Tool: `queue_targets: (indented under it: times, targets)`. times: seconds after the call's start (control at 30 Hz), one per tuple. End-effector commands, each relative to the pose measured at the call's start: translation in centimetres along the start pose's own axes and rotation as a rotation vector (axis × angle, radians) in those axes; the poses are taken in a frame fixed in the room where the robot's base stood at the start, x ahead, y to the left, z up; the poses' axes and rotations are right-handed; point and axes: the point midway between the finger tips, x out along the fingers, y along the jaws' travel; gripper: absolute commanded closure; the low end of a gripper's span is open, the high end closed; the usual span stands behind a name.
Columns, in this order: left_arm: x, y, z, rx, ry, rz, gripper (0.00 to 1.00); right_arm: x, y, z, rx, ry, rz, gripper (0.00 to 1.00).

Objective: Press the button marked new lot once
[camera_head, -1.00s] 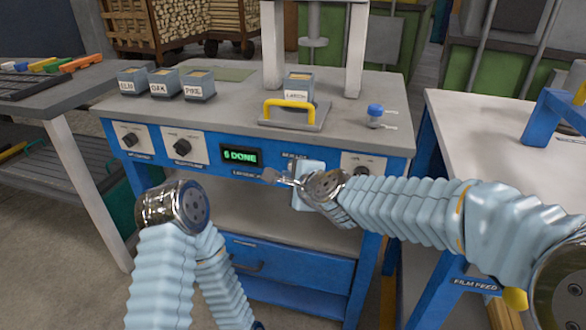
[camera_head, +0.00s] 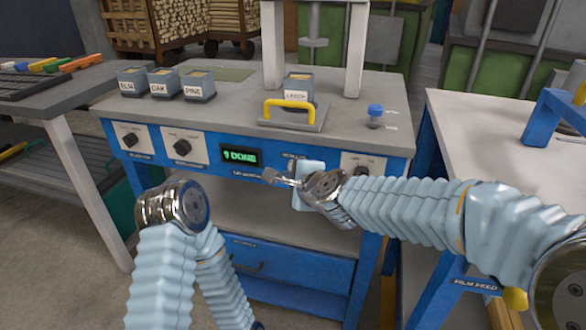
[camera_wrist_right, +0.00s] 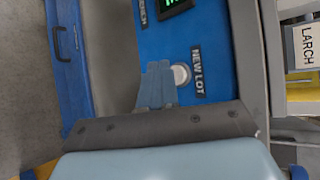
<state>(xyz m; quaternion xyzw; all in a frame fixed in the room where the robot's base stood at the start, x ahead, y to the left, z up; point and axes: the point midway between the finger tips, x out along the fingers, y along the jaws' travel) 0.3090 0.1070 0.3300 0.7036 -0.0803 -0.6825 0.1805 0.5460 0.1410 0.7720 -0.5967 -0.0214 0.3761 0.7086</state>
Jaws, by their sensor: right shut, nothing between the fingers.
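The new lot button (camera_wrist_right: 181,75) is a round pale disc on the blue front panel, with the black NEW LOT label (camera_wrist_right: 197,73) beside it in the right wrist view. My right gripper (camera_wrist_right: 157,68) is shut and empty. Its tips are right beside the button; I cannot tell if they touch it. In the head view my right gripper (camera_head: 268,176) is at the panel, just right of and below the green display (camera_head: 241,156), and the button does not show. The display reads a digit and DONE; the digit is blurred. My left gripper does not show.
Two dark knobs (camera_head: 182,147) are on the panel left of the display. On the bench (camera_head: 230,96) stand labelled boxes, a yellow handle (camera_head: 289,104) and a blue knob (camera_head: 375,110). A drawer (camera_head: 285,270) is below.

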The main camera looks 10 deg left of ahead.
Motion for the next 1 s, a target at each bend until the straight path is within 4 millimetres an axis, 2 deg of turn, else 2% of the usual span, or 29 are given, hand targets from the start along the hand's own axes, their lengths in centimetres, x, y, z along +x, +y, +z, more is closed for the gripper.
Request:
queue_targets:
  times: [1.0]
  targets:
    - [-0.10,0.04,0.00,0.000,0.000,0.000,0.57,0.59,-0.44,-0.45,0.000,0.000,0.001,1.00]
